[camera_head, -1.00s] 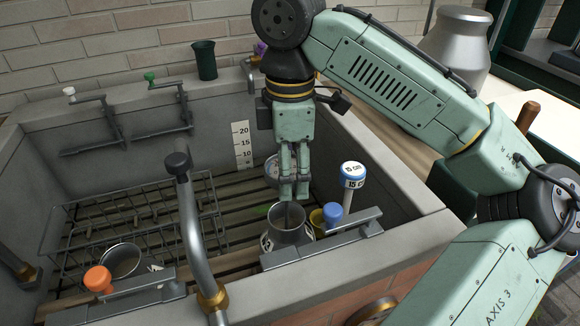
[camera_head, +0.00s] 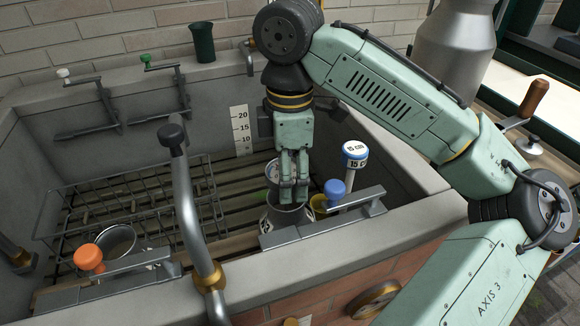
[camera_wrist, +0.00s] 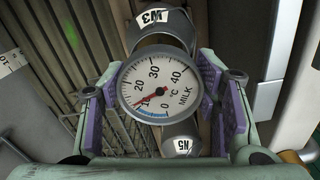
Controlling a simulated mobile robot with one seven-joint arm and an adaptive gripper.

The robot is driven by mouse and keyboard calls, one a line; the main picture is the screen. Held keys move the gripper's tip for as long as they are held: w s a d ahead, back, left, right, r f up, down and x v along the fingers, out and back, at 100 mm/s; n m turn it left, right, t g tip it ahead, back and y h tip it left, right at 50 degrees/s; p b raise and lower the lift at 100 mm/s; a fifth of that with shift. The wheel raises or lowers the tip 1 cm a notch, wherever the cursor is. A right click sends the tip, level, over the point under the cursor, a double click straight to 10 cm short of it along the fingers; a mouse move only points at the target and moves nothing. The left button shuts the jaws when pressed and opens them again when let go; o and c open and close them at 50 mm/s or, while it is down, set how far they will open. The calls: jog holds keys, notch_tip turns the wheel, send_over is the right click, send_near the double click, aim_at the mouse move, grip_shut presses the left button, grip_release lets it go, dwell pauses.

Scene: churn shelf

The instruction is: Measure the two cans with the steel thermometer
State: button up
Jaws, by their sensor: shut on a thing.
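My gripper (camera_head: 287,193) is shut on the steel thermometer (camera_wrist: 160,88), whose round white dial is marked in °C and MILK. Its red needle points near 10. The stem is hidden in the wrist view. In the head view the fingers are down at the mouth of a grey metal can (camera_head: 284,219) in the trough. I cannot tell how deep the stem is. The wrist view shows two metal cans with white tags, one above the dial (camera_wrist: 158,18) and one below it (camera_wrist: 182,145). Another open metal vessel (camera_head: 117,240) stands at the trough's left.
The trough has a slatted floor and a wire rack (camera_head: 135,205). A bent grey pipe (camera_head: 190,210) rises at the front. A depth scale (camera_head: 240,130) is on the back wall.

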jog(key=shift+f, duration=0.2)
jog(key=shift+f+b, duration=0.5)
jog(key=shift+f, duration=1.1)
jog(key=shift+s+f, duration=0.15)
jog(key=shift+f, duration=0.05)
jog(key=shift+c, duration=0.5)
jog(key=o, duration=1)
jog(key=shift+o, duration=1.2)
jog(key=shift+f, duration=0.2)
jog(key=shift+o, duration=1.2)
jog(key=shift+r, duration=0.15)
notch_tip(320, 180, up, 12)
jog(key=shift+r, duration=0.1)
